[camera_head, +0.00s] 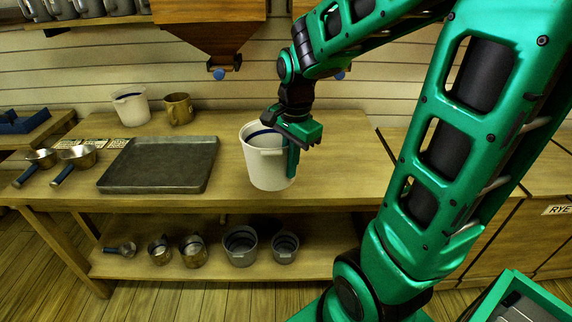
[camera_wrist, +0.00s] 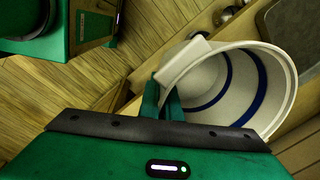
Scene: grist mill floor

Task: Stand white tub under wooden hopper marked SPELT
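A white tub (camera_head: 262,165) with a blue ring inside stands upright at the front middle of the bench or just above it; I cannot tell which. My gripper (camera_head: 292,160) is at its right side, and in the wrist view its green fingers (camera_wrist: 161,100) are close together on the rim beside the handle tab of the tub (camera_wrist: 215,62). A second, smaller white tub (camera_head: 131,108) stands at the back left of the bench. One wooden hopper (camera_head: 211,32) hangs above the bench with a blue knob below. Another is mostly hidden behind my arm. No SPELT mark is readable.
A dark tray (camera_head: 160,187) lies left of the tub, with scoops (camera_head: 76,158) beyond it. A brass mug (camera_head: 179,109) stands at the back. Grey buckets (camera_head: 240,245) and metal pots are on the lower shelf. A RYE label (camera_head: 560,209) is at right.

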